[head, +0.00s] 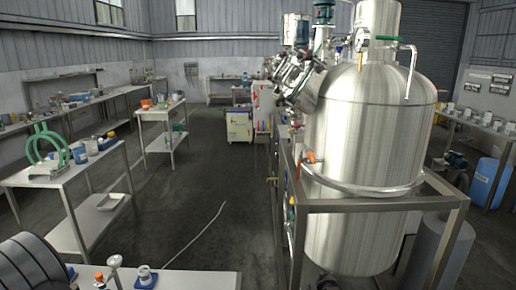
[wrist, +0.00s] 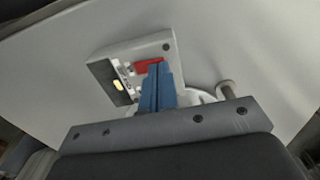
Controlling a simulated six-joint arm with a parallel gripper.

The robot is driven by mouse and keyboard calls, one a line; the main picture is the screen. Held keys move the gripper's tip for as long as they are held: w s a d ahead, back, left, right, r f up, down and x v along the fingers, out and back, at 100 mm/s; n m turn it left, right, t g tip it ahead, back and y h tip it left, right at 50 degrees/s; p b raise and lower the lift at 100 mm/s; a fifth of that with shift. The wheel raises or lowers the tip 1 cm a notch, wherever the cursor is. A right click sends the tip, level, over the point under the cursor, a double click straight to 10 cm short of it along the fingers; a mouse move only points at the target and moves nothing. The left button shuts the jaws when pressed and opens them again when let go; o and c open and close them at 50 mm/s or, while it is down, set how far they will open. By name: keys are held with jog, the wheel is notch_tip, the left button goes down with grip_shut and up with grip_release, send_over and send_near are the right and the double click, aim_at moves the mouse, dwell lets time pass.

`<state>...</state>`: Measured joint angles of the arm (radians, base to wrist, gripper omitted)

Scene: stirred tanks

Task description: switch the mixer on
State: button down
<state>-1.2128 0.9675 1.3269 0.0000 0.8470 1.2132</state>
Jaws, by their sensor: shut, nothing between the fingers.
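In the wrist view a pale grey switch box (wrist: 112,54) sits on a smooth light surface. It has a red rocker or button (wrist: 143,66) on its face, and a small yellow piece (wrist: 119,85) on its dark left side. I cannot tell if the yellow piece is lit. My gripper (wrist: 156,66), with blue fingers, is shut and empty. Its fingertips overlap the right part of the red piece; I cannot tell if they touch it. The big steel tank (head: 365,150) stands at right in the head view. I cannot pick out my gripper or the box there.
A steel frame (head: 375,206) surrounds the tank. Tables with lab items, one with green hoses (head: 47,148), stand at left. A bench (head: 180,280) with small items is at the bottom edge. A round post (wrist: 226,88) stands right of the box.

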jog(key=shift+f, duration=0.3)
jog(key=shift+r, duration=3.55)
notch_tip(320, 180, down, 7)
jog(key=shift+f, duration=0.1)
